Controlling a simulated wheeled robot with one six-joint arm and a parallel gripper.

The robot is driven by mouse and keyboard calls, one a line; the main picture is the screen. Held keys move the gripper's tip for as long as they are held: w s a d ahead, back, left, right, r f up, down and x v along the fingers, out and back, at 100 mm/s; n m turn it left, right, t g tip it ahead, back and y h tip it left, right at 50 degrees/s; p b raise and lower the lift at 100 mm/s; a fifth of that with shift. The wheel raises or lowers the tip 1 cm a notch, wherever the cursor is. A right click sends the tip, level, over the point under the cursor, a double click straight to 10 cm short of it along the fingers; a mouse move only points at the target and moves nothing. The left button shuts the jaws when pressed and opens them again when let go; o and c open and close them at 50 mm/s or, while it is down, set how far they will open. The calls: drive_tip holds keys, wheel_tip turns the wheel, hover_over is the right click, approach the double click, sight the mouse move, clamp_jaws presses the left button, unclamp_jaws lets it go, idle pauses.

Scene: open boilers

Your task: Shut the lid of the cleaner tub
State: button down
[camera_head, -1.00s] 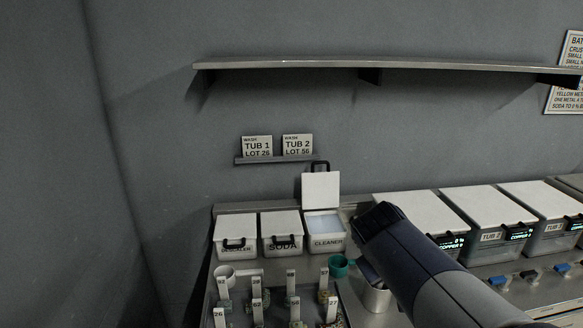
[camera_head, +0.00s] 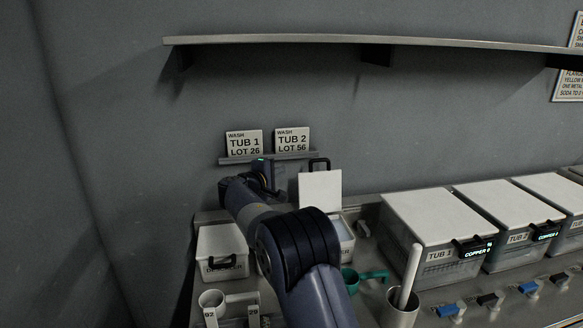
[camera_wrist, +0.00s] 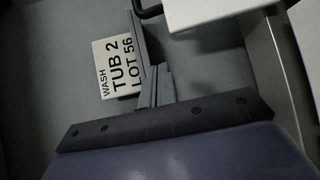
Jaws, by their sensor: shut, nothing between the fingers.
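The cleaner tub (camera_head: 345,242) stands open at the back of the bench, its front partly hidden by my arm. Its white lid (camera_head: 321,190) stands raised at the back, with a black handle (camera_head: 319,162) on its top edge. The lid also shows at the top of the wrist view (camera_wrist: 215,12), with part of the handle (camera_wrist: 146,10) beside it. My gripper (camera_head: 268,178) is left of the raised lid, in front of the sign ledge, and looks apart from the lid. In the wrist view its fingers (camera_wrist: 157,84) are together and empty.
Wash signs (camera_head: 292,140) stand on a small ledge (camera_head: 265,157) behind my gripper. A closed white tub (camera_head: 221,245) is at left; my arm hides the soda tub. A green scoop (camera_head: 365,276) and metal cup (camera_head: 400,312) sit in front. Large lidded tubs (camera_head: 435,225) stand at right.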

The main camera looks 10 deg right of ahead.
drive_tip(key=shift+w+d+f+p, duration=0.1)
drive_tip(key=shift+w+d+p, duration=0.75)
drive_tip(key=shift+d, duration=0.5)
drive_tip(key=shift+w+d+f+p, duration=0.15)
drive_tip(key=shift+w+d+p, duration=0.45)
drive_tip(key=shift+d+p, duration=0.6)
drive_tip(key=shift+w+d+f+p, duration=0.1)
drive_tip(key=shift+w+d+p, duration=0.65)
drive_tip(key=shift+d, duration=0.8)
drive_tip(key=shift+s+f+b, duration=0.1)
drive_tip(key=shift+f+b, duration=0.05)
drive_tip(key=shift+b, duration=0.55)
drive_tip(key=shift+s+f+b, duration=0.1)
drive_tip(key=shift+b, duration=0.4)
drive_tip(key=shift+s+r+b, duration=0.15)
drive_tip(key=shift+r+b, duration=0.1)
drive_tip(key=shift+b, duration=0.05)
